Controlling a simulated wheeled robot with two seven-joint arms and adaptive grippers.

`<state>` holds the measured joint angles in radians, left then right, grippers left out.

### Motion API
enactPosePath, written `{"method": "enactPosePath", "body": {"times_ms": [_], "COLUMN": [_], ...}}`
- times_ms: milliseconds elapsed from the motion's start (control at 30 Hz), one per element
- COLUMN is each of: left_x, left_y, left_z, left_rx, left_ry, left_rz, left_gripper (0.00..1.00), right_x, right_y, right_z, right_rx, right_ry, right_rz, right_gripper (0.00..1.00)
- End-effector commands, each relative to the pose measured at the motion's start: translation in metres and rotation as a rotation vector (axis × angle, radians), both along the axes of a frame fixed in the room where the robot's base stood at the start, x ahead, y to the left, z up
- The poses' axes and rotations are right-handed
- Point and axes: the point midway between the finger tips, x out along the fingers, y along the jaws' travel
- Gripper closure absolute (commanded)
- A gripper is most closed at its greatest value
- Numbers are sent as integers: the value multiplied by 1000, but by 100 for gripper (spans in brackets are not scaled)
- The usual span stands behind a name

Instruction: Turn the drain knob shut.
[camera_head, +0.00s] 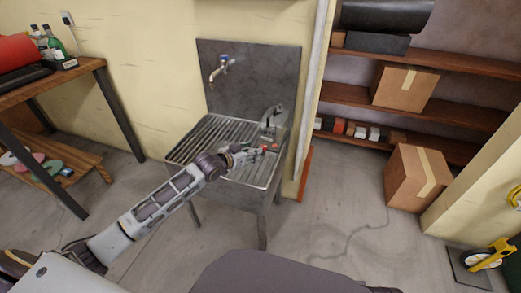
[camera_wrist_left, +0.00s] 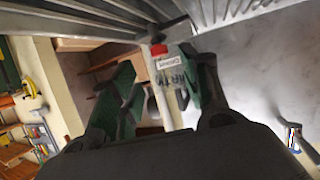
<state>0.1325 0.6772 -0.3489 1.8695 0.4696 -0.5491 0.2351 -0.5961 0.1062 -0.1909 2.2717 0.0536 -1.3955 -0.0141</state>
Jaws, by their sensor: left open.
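A steel sink (camera_head: 190,147) with a slatted top stands against the wall. Small red parts (camera_head: 273,147) show at its right side and are probably on the drain knob, though they are too small to be sure. My left gripper (camera_head: 252,151) is over the right part of the sink, close to these red parts. In the left wrist view the open gripper (camera_wrist_left: 166,92) has a finger on each side of a pale upright piece with a red top (camera_wrist_left: 159,49) and a printed white label. I cannot tell whether the fingers touch it. My right gripper is not in view.
A tap (camera_head: 218,72) is fixed on the grey backsplash above the sink. A grey fitting (camera_head: 271,117) stands at the sink's back right. A wooden table (camera_head: 85,78) is at left. A cardboard box (camera_head: 418,178) sits by shelves at right. The floor between is mostly clear.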

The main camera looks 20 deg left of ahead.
Motion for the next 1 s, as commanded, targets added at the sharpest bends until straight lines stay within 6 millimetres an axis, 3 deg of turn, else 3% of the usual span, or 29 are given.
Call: {"method": "enactPosePath", "body": {"times_ms": [700, 1000], "left_x": [52, 63], "left_y": [-19, -22], "left_z": [-24, -28], "left_rx": [0, 1], "left_ry": [0, 0], "left_rz": [0, 0], "left_gripper": [54, 54], "right_x": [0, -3], "right_y": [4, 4], "right_z": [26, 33], "right_rx": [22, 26], "right_ry": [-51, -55], "right_rz": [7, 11], "right_gripper": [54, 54]}}
